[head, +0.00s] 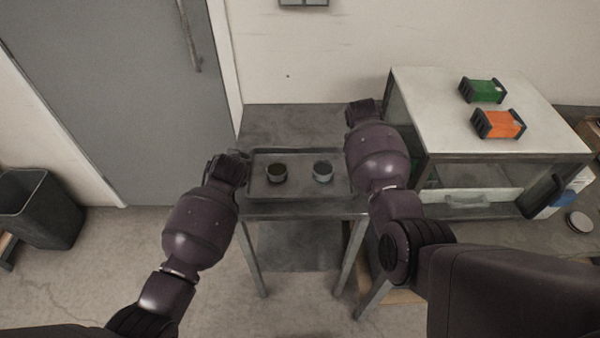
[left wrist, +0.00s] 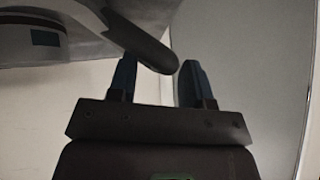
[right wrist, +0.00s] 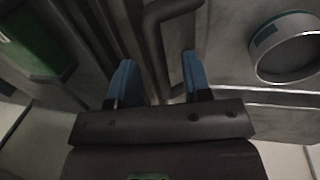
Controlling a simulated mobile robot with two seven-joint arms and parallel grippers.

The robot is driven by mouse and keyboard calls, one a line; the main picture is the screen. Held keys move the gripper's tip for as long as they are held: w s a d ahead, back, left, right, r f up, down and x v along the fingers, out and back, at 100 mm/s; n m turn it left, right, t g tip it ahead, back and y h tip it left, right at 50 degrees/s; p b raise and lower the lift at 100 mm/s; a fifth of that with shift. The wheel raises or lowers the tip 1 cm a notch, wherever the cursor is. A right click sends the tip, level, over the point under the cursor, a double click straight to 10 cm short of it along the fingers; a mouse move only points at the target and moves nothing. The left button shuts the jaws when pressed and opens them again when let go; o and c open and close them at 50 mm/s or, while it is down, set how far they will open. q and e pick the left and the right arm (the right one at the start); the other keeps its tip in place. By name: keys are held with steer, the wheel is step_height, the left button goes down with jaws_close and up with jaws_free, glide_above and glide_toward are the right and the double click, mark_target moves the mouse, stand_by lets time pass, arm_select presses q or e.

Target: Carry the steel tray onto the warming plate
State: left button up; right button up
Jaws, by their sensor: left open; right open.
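The steel tray (head: 300,190) lies level on a grey metal table, with two small cups on it, a left one (head: 276,173) and a right one (head: 322,172). My left gripper (head: 240,158) is open at the tray's left end. In the left wrist view a dark bar-like handle (left wrist: 145,45) reaches between its fingers. My right gripper (head: 362,108) is open near the tray's right end, which my right arm partly hides. In the right wrist view a curved dark handle (right wrist: 157,40) shows between its fingers; contact is unclear. I cannot surely pick out the warming plate.
Bare grey table top (head: 285,122) lies behind the tray. A glass-sided cabinet (head: 440,110) stands close on the right, with a green box (head: 482,90) and an orange box (head: 498,125) on top. A bin (head: 40,210) stands far left, beside a grey door (head: 120,90).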

arm_select(q)
steer(key=shift+x, duration=0.95)
arm_select(e)
steer(key=shift+x, duration=0.9)
arm_select(q)
jaws_close()
arm_select(e)
jaws_close()
